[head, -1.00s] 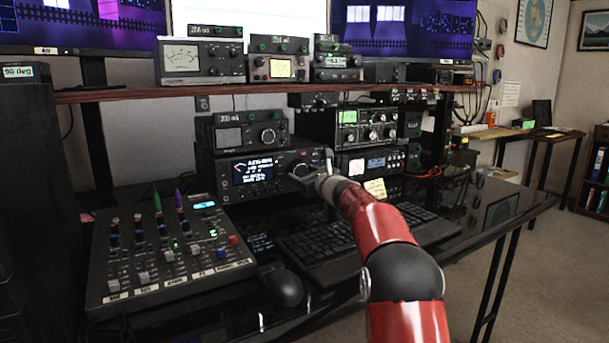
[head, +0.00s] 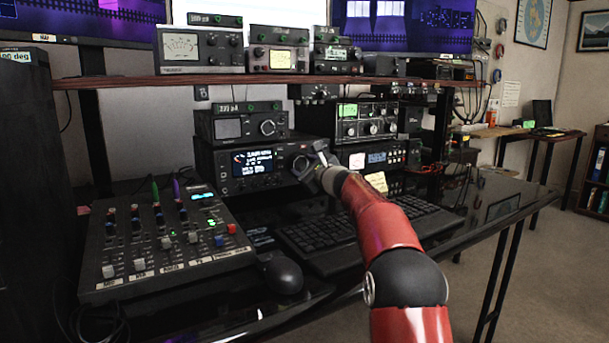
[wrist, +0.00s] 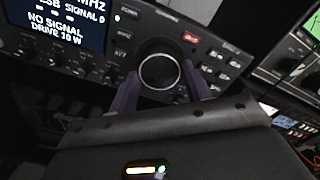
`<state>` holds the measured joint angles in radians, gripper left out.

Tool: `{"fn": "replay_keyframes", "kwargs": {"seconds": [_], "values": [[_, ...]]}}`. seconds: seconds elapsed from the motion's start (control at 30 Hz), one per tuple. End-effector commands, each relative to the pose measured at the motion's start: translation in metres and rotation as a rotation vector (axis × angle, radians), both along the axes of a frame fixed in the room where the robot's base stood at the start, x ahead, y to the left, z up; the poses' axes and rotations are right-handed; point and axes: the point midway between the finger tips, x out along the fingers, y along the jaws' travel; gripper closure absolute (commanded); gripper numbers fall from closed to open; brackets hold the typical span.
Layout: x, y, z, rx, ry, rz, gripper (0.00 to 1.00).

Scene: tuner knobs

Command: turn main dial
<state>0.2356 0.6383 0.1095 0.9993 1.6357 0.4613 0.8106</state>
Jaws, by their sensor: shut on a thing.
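The main dial (wrist: 159,71) is a round black knob with a pale rim on the front of a black radio. In the wrist view the two purple-grey fingers of my gripper (wrist: 161,90) stand on either side of it, shut on it. In the head view my gripper (head: 309,162) reaches the radio (head: 235,172) front, and my gripper and wrist partly hide the dial. The radio's lit screen (head: 252,162) is left of the dial. In the wrist view the screen (wrist: 62,22) reads "NO SIGNAL" and "DRIVE 10 W".
A mixer panel (head: 160,245) with sliders is at the left, with a mouse (head: 283,275) beside it. A keyboard (head: 325,235) lies below my arm. Another radio (head: 367,122) with a green display stands right of the dial. A shelf (head: 300,81) with more instruments runs above.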

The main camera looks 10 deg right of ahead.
Motion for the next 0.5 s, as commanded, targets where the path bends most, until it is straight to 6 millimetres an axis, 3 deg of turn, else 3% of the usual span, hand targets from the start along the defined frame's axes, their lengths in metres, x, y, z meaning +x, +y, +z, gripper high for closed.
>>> {"fn": "replay_keyframes", "kwargs": {"seconds": [0.5], "values": [[0.0002,-0.0004,-0.0029,-0.431,-0.14,0.0,0.74]]}}
